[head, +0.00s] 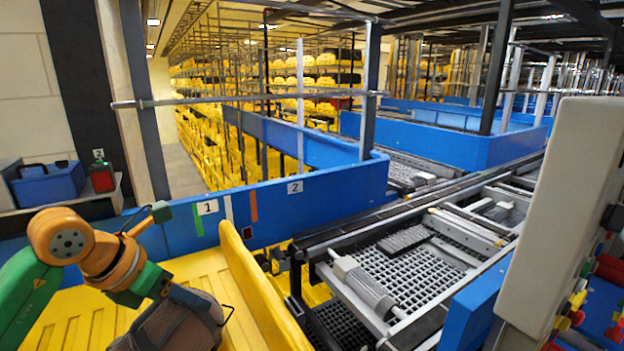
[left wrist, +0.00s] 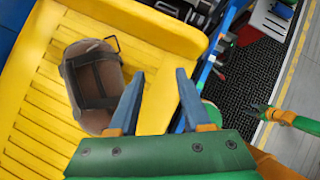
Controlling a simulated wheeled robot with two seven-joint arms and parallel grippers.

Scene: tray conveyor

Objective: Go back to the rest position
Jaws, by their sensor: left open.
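My left gripper (head: 200,303) is in front of the brown bag (head: 172,330) in the head view. In the left wrist view its two blue-grey fingers (left wrist: 157,88) stand apart with nothing between them. The bag (left wrist: 97,92), brown with dark straps, lies in the yellow tray (left wrist: 35,120), beside the fingers and apart from them. In the left wrist view an orange and green arm of mine ends in a small right gripper (left wrist: 256,107) above the dark floor mat; its jaws are too small to read. The head view does not show my right gripper.
The yellow tray's raised side (head: 258,285) runs beside the left arm. Blue barriers (head: 300,210) with number signs stand behind it. A roller conveyor (head: 420,270) lies to the right. A pale panel (head: 560,220) with coloured buttons stands near at right. A blue case (head: 48,183) sits on a left shelf.

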